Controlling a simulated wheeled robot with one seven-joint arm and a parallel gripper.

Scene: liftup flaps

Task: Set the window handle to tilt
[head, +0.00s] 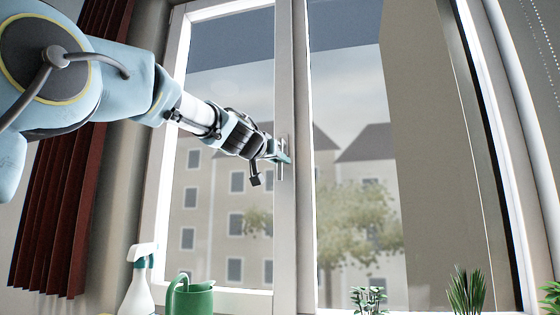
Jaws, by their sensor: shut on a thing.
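The window handle (280,173) is a slim pale metal bar on the window's middle frame post (292,230). It looks upright, with a part pointing down below my gripper. My gripper (284,159) reaches in from the left and is shut on the handle near its upper part. The jaws hide part of the handle, so its exact turn is hard to tell. The left window sash (215,284) appears closed against the frame.
A spray bottle (138,285) and a green watering can (192,298) stand at the lower left. Small plants (368,298) and (466,290) stand along the bottom right. A dark red curtain (62,205) hangs at the left. The space before the right pane is clear.

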